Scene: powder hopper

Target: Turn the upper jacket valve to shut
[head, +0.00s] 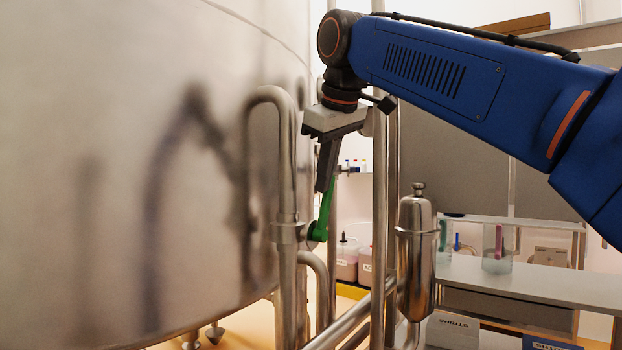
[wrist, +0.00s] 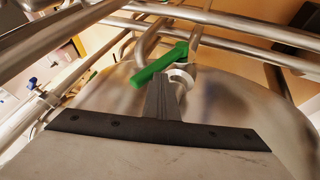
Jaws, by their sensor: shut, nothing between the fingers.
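A green valve lever (head: 325,211) sits on a steel valve body (head: 288,233) on a vertical pipe beside the big tank. In the head view the lever points upward, tilted slightly right. My gripper (head: 322,188) points down with its fingers shut and empty, its tips at the lever's upper end. Whether they touch it cannot be told. In the wrist view the green lever (wrist: 160,66) lies just beyond and to the left of the shut fingertips (wrist: 162,80), partly hidden by them. The round steel valve end (wrist: 181,78) shows just right of the fingers.
The steel tank (head: 120,180) fills the left. Vertical pipes (head: 380,200) stand close right of the valve, with a steel canister (head: 416,245) beyond. A bench (head: 530,280) with lab ware is behind at the right. Bottles (head: 347,260) stand low behind the pipes.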

